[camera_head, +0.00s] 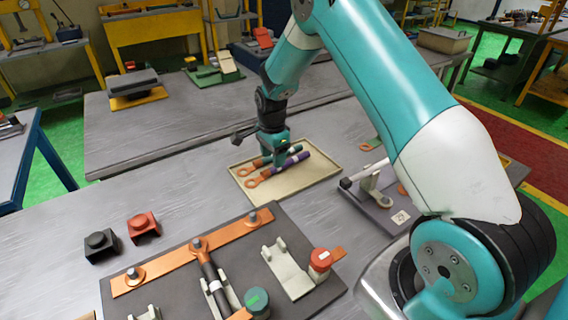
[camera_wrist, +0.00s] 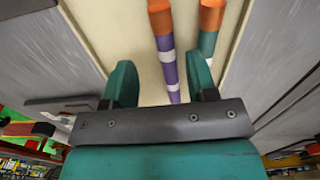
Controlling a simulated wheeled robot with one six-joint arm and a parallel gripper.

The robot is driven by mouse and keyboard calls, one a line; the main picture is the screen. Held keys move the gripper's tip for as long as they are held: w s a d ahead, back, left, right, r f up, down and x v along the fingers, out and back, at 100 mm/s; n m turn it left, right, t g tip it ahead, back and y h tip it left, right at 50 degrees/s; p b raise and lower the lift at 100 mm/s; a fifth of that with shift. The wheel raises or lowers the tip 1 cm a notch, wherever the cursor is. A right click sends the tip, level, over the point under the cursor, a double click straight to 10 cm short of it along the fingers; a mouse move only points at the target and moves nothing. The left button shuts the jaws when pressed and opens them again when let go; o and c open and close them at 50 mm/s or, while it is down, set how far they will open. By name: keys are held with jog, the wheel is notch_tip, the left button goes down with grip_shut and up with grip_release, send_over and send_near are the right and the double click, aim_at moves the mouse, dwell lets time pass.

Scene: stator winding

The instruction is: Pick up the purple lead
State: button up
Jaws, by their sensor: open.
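The purple lead (camera_head: 287,166) lies in a shallow beige tray (camera_head: 312,179), with a copper-coloured lug at its left end. A teal lead (camera_head: 261,162) lies close beside it. My gripper (camera_head: 273,154) points down over the tray near both leads. In the wrist view my gripper (camera_wrist: 164,80) has its two teal fingers spread apart. The purple lead (camera_wrist: 168,70), with white bands, runs between them and passes behind the gripper body. The teal lead (camera_wrist: 207,45) runs toward the right finger. I cannot tell whether either finger touches a lead.
A dark board (camera_head: 190,290) with a copper bar (camera_head: 190,252) and clamps is in front. A black block (camera_head: 101,245) and a red block (camera_head: 143,226) sit left of it. A grey fixture (camera_head: 377,190) stands right of the tray. The table left of the tray is clear.

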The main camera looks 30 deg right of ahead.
jog(key=f, duration=0.1)
jog(key=f+p, duration=0.1)
jog(key=f, duration=0.1)
jog(key=f+p, duration=0.1)
jog(key=f, duration=0.1)
jog(key=shift+w+d, duration=0.2)
jog(key=shift+w, duration=0.1)
jog(key=shift+c, duration=0.4)
grip_shut()
notch_tip(320, 180, up, 20)
jog(key=b, duration=0.4)
